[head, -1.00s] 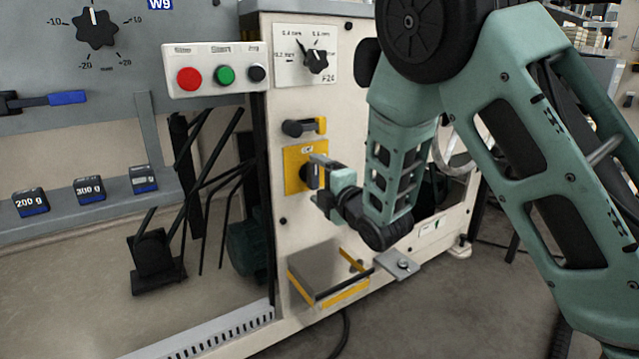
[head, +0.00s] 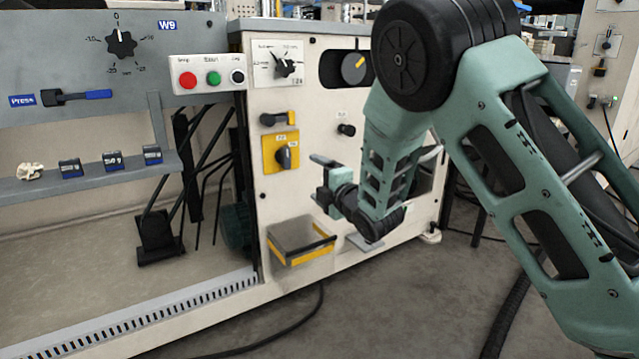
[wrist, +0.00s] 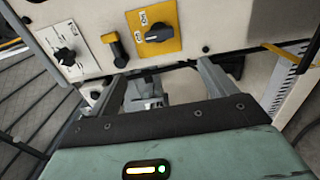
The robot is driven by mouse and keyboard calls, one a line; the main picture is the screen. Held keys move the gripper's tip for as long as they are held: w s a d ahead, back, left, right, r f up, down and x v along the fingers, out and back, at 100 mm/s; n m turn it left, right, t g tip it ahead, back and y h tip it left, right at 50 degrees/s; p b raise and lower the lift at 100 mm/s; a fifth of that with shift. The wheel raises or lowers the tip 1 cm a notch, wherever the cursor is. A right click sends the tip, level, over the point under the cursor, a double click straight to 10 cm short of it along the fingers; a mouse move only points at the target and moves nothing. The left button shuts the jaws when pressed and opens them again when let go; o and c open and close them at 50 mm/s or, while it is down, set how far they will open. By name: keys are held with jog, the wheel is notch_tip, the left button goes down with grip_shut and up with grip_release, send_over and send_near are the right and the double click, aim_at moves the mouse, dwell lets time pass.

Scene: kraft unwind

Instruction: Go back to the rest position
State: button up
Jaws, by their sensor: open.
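My gripper (head: 322,178) is in front of the cream machine panel (head: 322,105), to the right of the black rotary switch (head: 285,157) on its yellow plate (head: 268,150). It looks clear of the switch. In the wrist view my gripper (wrist: 165,80) has its two fingers apart with nothing held between them. The yellow plate (wrist: 176,45) and its black knob (wrist: 157,33) show beyond the fingers. The fingertips are small in the head view.
A tray with yellow edges (head: 302,256) juts from the panel below my gripper. A black lever (head: 277,119) and a dial (head: 285,66) sit above the switch. A button box (head: 207,78) is at upper left. Open floor (head: 400,300) lies in front.

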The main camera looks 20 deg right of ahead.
jog(key=shift+s+d, duration=0.1)
jog(key=shift+s, duration=0.1)
jog(key=s+a+r+m+g+p, duration=0.1)
jog(key=s+a+m+g+p, duration=0.35)
jog(key=s, duration=0.55)
jog(key=s+a+r+m+g+p, duration=0.25)
jog(key=s+a+m+g, duration=0.3)
jog(key=s, duration=0.55)
jog(key=s+d+r+m+g+h+p, duration=0.2)
jog(key=s+g+p, duration=0.15)
jog(key=s, duration=0.95)
jog(key=s+d+r+m+g+h+p, duration=0.15)
jog(key=s+g, duration=0.25)
jog(key=s, duration=0.8)
notch_tip(320, 180, up, 38)
jog(key=p, duration=3.7)
jog(key=shift+w+a+f, duration=0.15)
jog(key=shift+a, duration=0.2)
